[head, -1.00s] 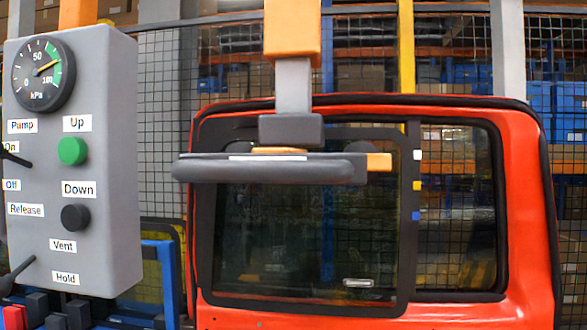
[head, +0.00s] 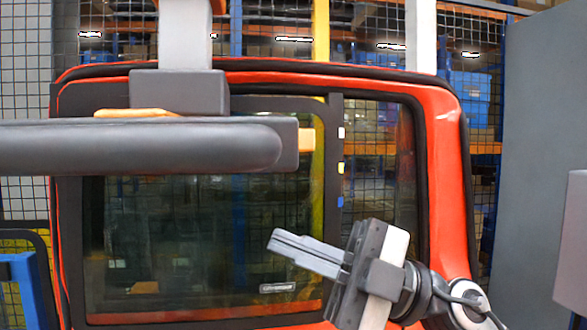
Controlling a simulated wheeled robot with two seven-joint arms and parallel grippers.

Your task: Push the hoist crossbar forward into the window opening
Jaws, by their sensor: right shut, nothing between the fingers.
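The hoist crossbar (head: 140,147) is a thick dark grey bar with a rounded right end, crossing the left of the head view at mid-height. An orange block (head: 306,140) shows at its right end. A grey hoist column (head: 186,40) with a dark block (head: 178,92) stands above it. Behind and below hangs a dark-framed glass pane (head: 190,240), overlapping the window opening (head: 378,150) of the red door (head: 447,180). I cannot tell the gap between pane and door. My right gripper (head: 274,240) is shut and empty, in front of the pane, below and apart from the bar. My left gripper is out of view.
White, yellow and blue marks (head: 341,168) run down the dark strip beside the pane. A grey panel (head: 543,150) stands at the right, with a grey box edge (head: 572,245) before it. A blue frame part (head: 22,285) is at lower left. Mesh fencing and shelves lie behind.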

